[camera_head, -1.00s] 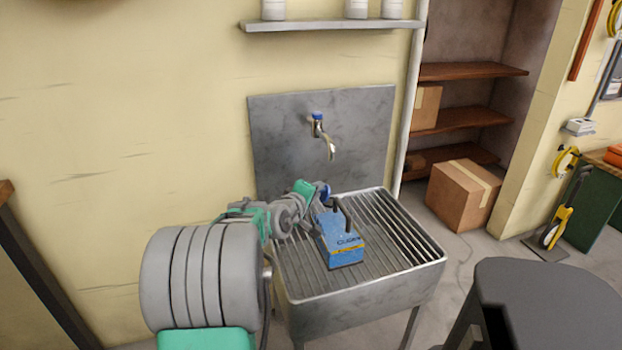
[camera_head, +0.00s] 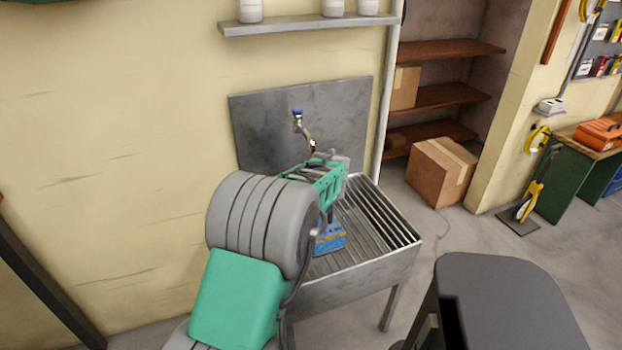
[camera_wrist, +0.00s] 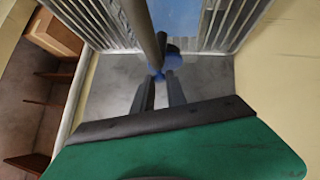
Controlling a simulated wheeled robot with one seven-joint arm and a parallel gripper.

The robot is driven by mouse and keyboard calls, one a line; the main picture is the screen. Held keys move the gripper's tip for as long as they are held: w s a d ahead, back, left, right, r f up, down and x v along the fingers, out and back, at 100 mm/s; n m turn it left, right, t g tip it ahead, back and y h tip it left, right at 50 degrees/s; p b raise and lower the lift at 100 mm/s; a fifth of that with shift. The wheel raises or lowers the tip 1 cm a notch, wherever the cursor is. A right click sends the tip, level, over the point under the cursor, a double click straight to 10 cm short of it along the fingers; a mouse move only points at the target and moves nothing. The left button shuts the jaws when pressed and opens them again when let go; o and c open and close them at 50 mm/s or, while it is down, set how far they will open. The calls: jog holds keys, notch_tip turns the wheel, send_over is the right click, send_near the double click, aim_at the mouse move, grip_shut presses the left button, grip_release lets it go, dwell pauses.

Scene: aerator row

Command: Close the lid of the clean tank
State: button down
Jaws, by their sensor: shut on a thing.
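The blue tank (camera_head: 329,239) stands on the slatted sink and is partly hidden by my arm in the head view. Part of its blue top (camera_wrist: 180,18) shows at the top of the wrist view. A dark upright rod (camera_wrist: 142,25) comes down between my fingertips; I cannot tell how it joins the lid. My gripper (camera_wrist: 164,68) has blue tips and is shut on this rod. In the head view my wrist covers the fingertips. The lid itself is not clearly visible.
The metal sink (camera_head: 365,268) has bare slats to the right of the tank. A tap (camera_head: 305,128) sticks out from the grey backplate (camera_head: 350,115) close above my wrist. A cardboard box (camera_head: 442,172) lies on the floor at the right.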

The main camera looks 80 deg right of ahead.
jog(key=shift+s+d+f+m+t+y+p, duration=0.2)
jog(key=shift+s+m+t+y+p, duration=0.1)
jog(key=shift+t, duration=0.3)
jog(key=shift+f, duration=0.1)
jog(key=c, duration=1.3)
grip_release()
jog(key=shift+c, duration=0.2)
jog(key=v, duration=0.8)
jog(key=shift+d, duration=0.1)
